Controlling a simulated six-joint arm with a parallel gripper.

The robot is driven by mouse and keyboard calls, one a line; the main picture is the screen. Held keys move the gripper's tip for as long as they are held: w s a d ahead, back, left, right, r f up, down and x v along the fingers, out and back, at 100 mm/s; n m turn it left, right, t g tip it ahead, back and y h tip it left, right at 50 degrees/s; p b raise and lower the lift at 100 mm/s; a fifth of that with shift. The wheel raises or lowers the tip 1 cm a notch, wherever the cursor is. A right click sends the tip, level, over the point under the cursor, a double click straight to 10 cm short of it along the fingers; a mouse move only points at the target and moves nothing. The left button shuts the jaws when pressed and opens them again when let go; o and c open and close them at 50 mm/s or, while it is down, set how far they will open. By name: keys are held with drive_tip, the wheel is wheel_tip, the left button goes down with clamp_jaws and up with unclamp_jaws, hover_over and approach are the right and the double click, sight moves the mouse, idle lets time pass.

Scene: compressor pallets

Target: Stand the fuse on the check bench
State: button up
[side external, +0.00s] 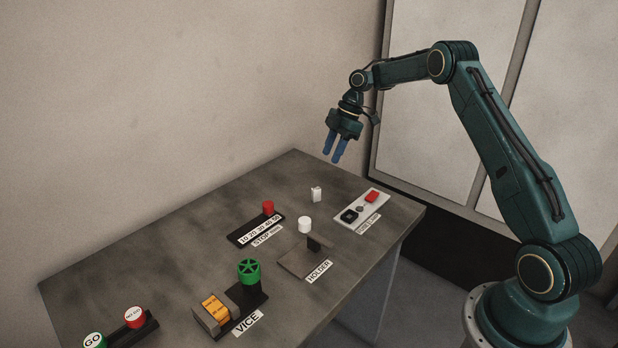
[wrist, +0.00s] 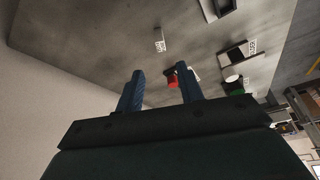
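A small upright white block (side external: 316,194) stands on the grey bench top (side external: 150,265), toward its far right. It also shows in the wrist view, with print on its face (wrist: 159,46). A short white cylinder (side external: 304,225) stands nearer, behind the holder. No part is marked as the fuse, so I cannot tell for sure which one it is. My gripper (side external: 333,156) hangs above the far end of the bench, higher than the block and apart from it. Its two blue fingers are spread and empty, as the wrist view also shows (wrist: 160,85).
A panel with red and black parts (side external: 345,223) lies right of the block. The dark holder (side external: 297,263), the red-knobbed stop (side external: 268,208) and the vice with its green wheel (side external: 249,271) stand nearby. GO (side external: 94,340) and NO GO (side external: 135,317) pieces are front left. The bench's left side is mostly clear.

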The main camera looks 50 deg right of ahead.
idle(0.4)
drive_tip(key=s+a+r+m+t+h, duration=0.1)
drive_tip(key=s+a+r+m, duration=0.2)
drive_tip(key=s+a+r, duration=0.55)
drive_tip(key=s+a+r+m+t+h, duration=0.1)
drive_tip(key=s+a+r+m, duration=0.4)
drive_tip(key=r, duration=0.6)
drive_tip(key=s+a+m+t+h, duration=0.1)
drive_tip(key=s+a+m, duration=0.1)
drive_tip(key=s, duration=1)
drive_tip(key=s+a+f+m+t+h, duration=0.1)
drive_tip(key=s+a+m, duration=0.2)
drive_tip(key=s, duration=0.8)
drive_tip(key=shift+s+a+f, duration=0.2)
drive_tip(key=shift+s+a, duration=0.15)
drive_tip(key=shift+a, duration=0.3)
drive_tip(key=shift+o, duration=0.4)
